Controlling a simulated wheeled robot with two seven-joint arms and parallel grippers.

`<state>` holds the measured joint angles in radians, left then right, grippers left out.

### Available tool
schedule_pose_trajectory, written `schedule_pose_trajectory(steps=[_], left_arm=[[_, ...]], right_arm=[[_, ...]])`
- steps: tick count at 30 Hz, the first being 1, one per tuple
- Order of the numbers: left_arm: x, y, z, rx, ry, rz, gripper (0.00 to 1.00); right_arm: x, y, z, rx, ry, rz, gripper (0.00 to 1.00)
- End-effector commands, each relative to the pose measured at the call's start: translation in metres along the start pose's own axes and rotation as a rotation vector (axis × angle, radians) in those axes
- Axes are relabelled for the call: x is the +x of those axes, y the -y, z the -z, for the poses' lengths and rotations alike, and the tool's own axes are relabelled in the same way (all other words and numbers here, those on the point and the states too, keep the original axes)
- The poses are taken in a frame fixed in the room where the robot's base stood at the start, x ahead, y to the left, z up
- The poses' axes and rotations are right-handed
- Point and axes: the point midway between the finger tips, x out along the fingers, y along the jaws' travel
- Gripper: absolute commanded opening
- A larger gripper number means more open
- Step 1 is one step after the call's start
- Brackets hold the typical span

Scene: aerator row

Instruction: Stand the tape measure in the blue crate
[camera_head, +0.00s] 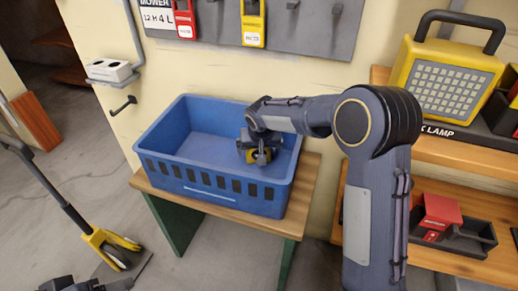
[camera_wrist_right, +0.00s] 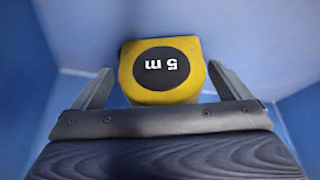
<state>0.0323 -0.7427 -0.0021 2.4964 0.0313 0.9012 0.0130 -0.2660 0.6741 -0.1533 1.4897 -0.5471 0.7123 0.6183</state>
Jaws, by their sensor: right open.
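The tape measure is yellow with a black round face marked "5 m". It is inside the blue crate (camera_head: 180,155), towards its right side. In the right wrist view the tape measure (camera_wrist_right: 160,70) sits between the two spread fingers of my right gripper (camera_wrist_right: 163,82), with a gap at each side. In the head view the right gripper (camera_head: 262,152) reaches down into the crate and partly hides the tape measure (camera_head: 252,156). The right gripper is open. A dark part at the bottom left looks like my left gripper (camera_head: 85,285); its fingers are not clear.
The crate stands on a wooden-topped bench (camera_head: 225,212) against the wall. Shelves at the right hold a yellow lamp (camera_head: 447,76) and a red item (camera_head: 437,215) in a dark tray. A yellow-footed tool (camera_head: 108,243) stands at the left. The crate's left part is empty.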

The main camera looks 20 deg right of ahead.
Motion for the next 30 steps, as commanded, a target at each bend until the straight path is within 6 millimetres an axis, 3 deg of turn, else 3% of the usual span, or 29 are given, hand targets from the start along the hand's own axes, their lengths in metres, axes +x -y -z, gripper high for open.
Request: schedule_pose_trajectory(steps=[5, 18, 24, 30], left_arm=[[-0.006, -0.003, 0.003, 0.0, 0.0, 0.0, 0.66], [-0.026, -0.012, 0.013, 0.0, 0.0, 0.0, 0.66], [-0.029, -0.013, 0.015, 0.0, 0.0, 0.0, 0.66], [-0.029, -0.013, 0.015, 0.0, 0.0, 0.0, 0.66]], right_arm=[[-0.016, 0.0, 0.003, 0.0, -0.002, 0.001, 0.96], [-0.105, 0.001, 0.002, 0.0, -0.002, 0.002, 0.96], [-0.121, 0.0, 0.001, 0.0, 0.0, 0.0, 0.96], [-0.123, 0.0, 0.001, 0.0, 0.0, 0.0, 0.96]])
